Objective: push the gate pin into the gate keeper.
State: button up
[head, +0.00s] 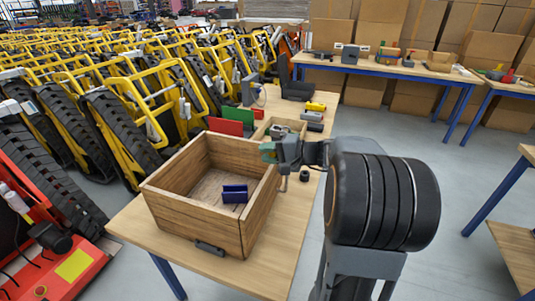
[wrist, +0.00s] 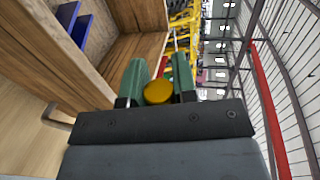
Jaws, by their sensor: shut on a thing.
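My gripper (head: 268,152) is over the right wall of the open wooden crate (head: 262,205), near its back right corner. In the wrist view, my gripper's green fingers (wrist: 159,78) are shut on a yellow round knob (wrist: 158,93), which looks like the head of the gate pin. A thin metal rod shows beyond the fingers, but I cannot tell whether it belongs to the pin. The pin's body is hidden by the fingers. I cannot make out the gate keeper in either view.
A blue bracket-like part (head: 234,193) lies in the crate. Behind it on the table (head: 285,250) stand a red panel (head: 225,126), a green panel (head: 239,116) and a small wooden tray. A dark round part (head: 304,176) lies right of the crate. Tracked carriers crowd the left.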

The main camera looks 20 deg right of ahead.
jog(key=shift+w+d, duration=0.2)
jog(key=shift+w+d, duration=0.45)
jog(key=shift+w+d+b, duration=0.2)
jog(key=shift+b, duration=0.2)
dwell(1.1)
jog(key=shift+w+d, duration=0.25)
jog(key=shift+w+d+b, duration=0.35)
jog(key=shift+w+d, duration=0.1)
dwell(1.3)
jog(key=shift+w+d, duration=0.2)
jog(key=shift+d, duration=0.05)
dwell(0.8)
jog(key=shift+w+d, duration=0.2)
jog(key=shift+w, duration=0.05)
jog(key=shift+w+d, duration=0.2)
jog(key=shift+w, duration=0.05)
